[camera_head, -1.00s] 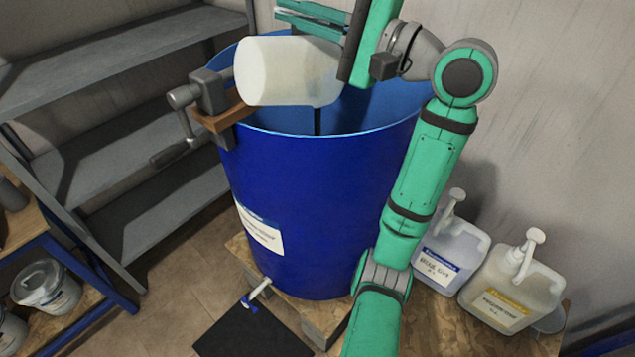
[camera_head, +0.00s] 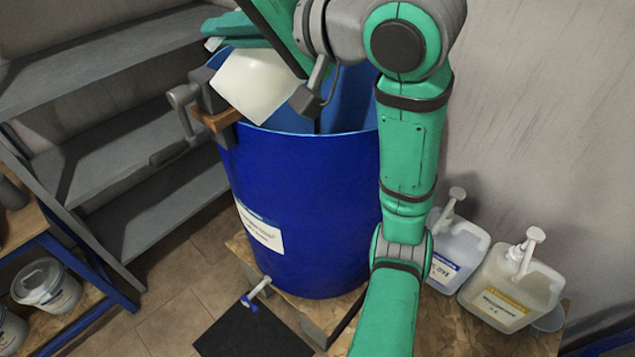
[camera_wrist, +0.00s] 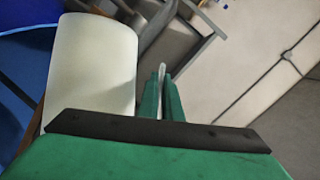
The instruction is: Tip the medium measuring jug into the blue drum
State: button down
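The white medium measuring jug (camera_head: 256,84) is tilted over the near left part of the mouth of the blue drum (camera_head: 300,190). My arm hides part of it. My gripper (camera_head: 228,32) is above and behind the jug in the head view. In the wrist view my green fingers (camera_wrist: 165,95) are close together on a thin pale strip, which looks like the jug's handle. The pale jug body (camera_wrist: 92,70) is left of them, with the blue drum (camera_wrist: 18,75) at the left edge. The jug's inside and any liquid are hidden.
A grey clamp on a brown block (camera_head: 208,110) sits on the drum's left rim. Grey shelves (camera_head: 100,110) stand at left. Two pump jugs (camera_head: 455,245) (camera_head: 508,285) stand right of the drum. A small tap (camera_head: 258,290) is above a black mat (camera_head: 250,332).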

jog(key=shift+s+a+f+n+h, duration=0.35)
jog(key=shift+a+n+h, duration=0.25)
jog(key=shift+n, duration=0.2)
notch_tip(320, 180, up, 2)
jog(key=n+t+h, duration=0.1)
jog(key=n, duration=0.2)
jog(key=shift+h, duration=0.3)
notch_tip(320, 180, up, 2)
jog(key=n+t+h, duration=0.1)
jog(key=n+h, duration=0.1)
jog(key=n, duration=0.1)
